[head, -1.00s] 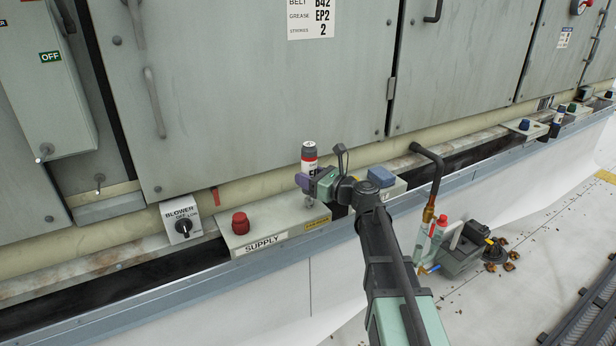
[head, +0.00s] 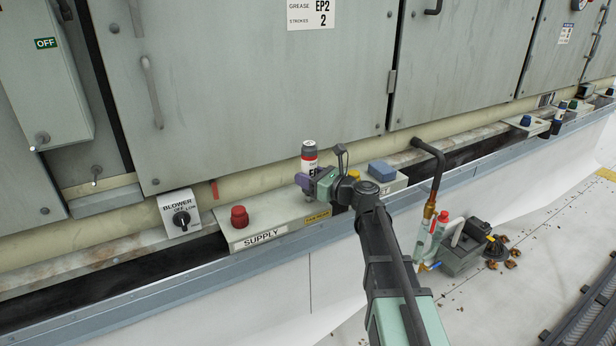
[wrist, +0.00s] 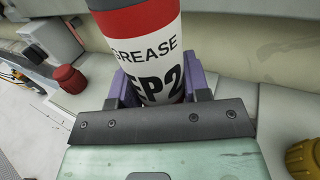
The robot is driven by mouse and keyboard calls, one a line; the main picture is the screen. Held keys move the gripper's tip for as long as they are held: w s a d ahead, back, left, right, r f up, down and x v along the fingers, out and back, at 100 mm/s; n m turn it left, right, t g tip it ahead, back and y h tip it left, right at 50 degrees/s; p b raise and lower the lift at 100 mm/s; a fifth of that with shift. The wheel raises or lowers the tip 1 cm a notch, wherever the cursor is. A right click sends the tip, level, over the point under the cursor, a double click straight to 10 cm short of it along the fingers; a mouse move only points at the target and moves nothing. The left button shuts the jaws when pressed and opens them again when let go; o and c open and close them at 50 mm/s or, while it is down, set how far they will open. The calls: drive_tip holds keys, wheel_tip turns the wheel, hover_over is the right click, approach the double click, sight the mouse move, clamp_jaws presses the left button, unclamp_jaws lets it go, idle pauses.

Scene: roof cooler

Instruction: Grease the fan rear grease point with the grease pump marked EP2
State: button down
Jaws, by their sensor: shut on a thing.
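The grease pump marked EP2 (head: 309,158) is a white cylinder with a red band and a dark grey top. It stands about upright at the ledge by the yellow FAN REAR label (head: 317,218). My gripper (head: 309,184) has its purple fingers shut around the lower part of the pump. In the wrist view the label GREASE EP2 on the pump (wrist: 148,55) faces me, between the purple fingers (wrist: 160,90). The pump's lower end and the grease point are hidden behind my gripper, so I cannot tell whether they touch.
A red cap (head: 239,216) stands on the ledge at SUPPLY (head: 263,238). A blue block (head: 381,171) and a yellow cap (wrist: 303,158) are right of my gripper. A bent pipe (head: 437,175) rises beyond. The plate (head: 310,14) reads GREASE EP2, STROKES 2.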

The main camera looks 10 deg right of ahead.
sight(316, 154)
drive_tip(key=shift+r, duration=0.1)
drive_tip(key=shift+r+p, duration=0.4)
drive_tip(key=shift+p, duration=0.1)
drive_tip(key=shift+f+b, duration=0.9)
drive_tip(key=shift+r+p, duration=0.7)
drive_tip(key=shift+r, duration=0.1)
wheel_tip(316, 154, up, 7)
drive_tip(key=p, duration=0.7)
